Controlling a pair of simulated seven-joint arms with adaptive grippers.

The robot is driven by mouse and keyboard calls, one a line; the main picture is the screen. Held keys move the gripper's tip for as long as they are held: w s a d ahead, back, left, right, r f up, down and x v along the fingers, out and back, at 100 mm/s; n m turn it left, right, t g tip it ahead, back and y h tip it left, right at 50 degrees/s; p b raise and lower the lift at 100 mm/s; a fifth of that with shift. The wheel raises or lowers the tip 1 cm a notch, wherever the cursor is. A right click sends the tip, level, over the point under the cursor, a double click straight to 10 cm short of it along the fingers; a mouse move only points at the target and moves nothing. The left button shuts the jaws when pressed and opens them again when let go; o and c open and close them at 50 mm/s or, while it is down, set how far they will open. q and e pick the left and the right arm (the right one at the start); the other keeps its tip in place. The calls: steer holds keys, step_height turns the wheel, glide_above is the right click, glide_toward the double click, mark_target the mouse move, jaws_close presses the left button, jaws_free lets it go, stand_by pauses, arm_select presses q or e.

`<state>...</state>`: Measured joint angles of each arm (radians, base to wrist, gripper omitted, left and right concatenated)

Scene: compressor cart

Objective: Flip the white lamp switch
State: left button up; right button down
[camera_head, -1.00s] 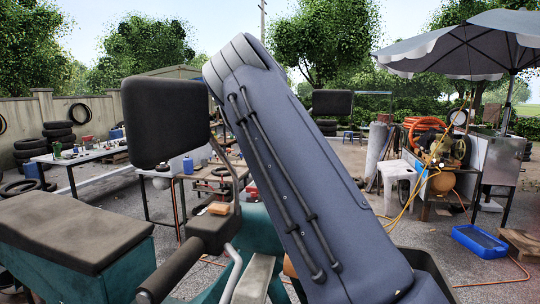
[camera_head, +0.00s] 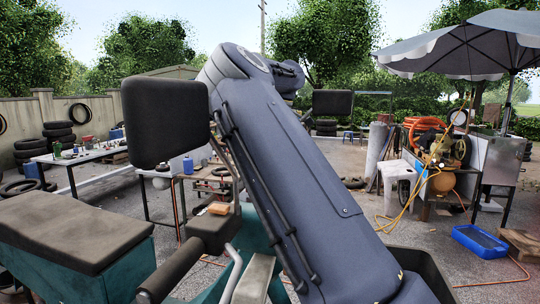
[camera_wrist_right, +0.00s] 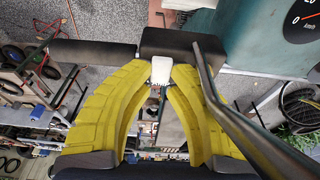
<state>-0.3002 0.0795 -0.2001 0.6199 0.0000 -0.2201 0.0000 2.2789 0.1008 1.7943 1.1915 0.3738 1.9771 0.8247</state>
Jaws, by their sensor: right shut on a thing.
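The white lamp switch (camera_wrist_right: 161,70) shows in the right wrist view, on the edge of the dark handlebar switch housing (camera_wrist_right: 182,43). My right gripper (camera_wrist_right: 162,76) has yellow curved fingers, with their tips closed in on both sides of the switch. In the head view the handlebar housing (camera_head: 211,229) and black grip (camera_head: 172,268) show at lower left of the middle. My large blue-grey right arm crosses the middle of that view. My right gripper and the switch cannot be made out there. My left gripper is in neither view.
A mirror (camera_head: 165,121) stands above the handlebar; its stem (camera_wrist_right: 240,118) passes close to my right finger. A second mirror (camera_head: 332,102) stands beyond my arm. A padded seat (camera_head: 70,230) is at left. The compressor cart (camera_head: 440,175) and blue tray (camera_head: 480,241) are at right.

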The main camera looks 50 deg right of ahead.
stand_by(0.4)
steer(key=c, duration=1.6)
jaws_free()
steer(key=shift+o, duration=0.2)
steer(key=shift+w+f+g+h, duration=0.15)
steer(key=shift+g+h, duration=0.25)
steer(key=shift+g, duration=0.5)
